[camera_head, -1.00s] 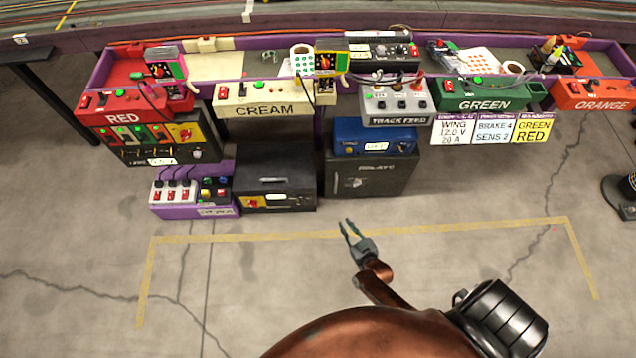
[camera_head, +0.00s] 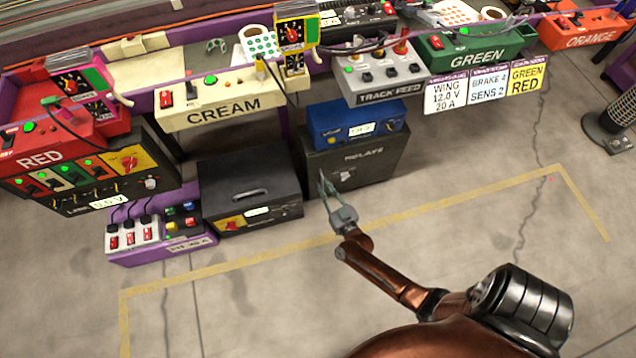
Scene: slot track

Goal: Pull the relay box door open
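The relay box (camera_head: 378,158) is a dark grey cabinet labelled RELAYS, standing on the floor under the bench. Its front door looks shut. A small light latch or handle (camera_head: 346,175) sits on the door's front. My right gripper (camera_head: 325,180) is in front of the box, a little left of the handle in the picture. Its two thin fingers are apart with nothing between them. I cannot tell whether the fingertips touch the door. My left gripper is not in view.
A blue unit (camera_head: 345,114) sits on top of the relay box. A black case (camera_head: 222,182) and a purple switch box (camera_head: 160,255) stand to its left. The bench with labelled control panels runs above. The floor inside the yellow tape (camera_head: 240,264) is clear.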

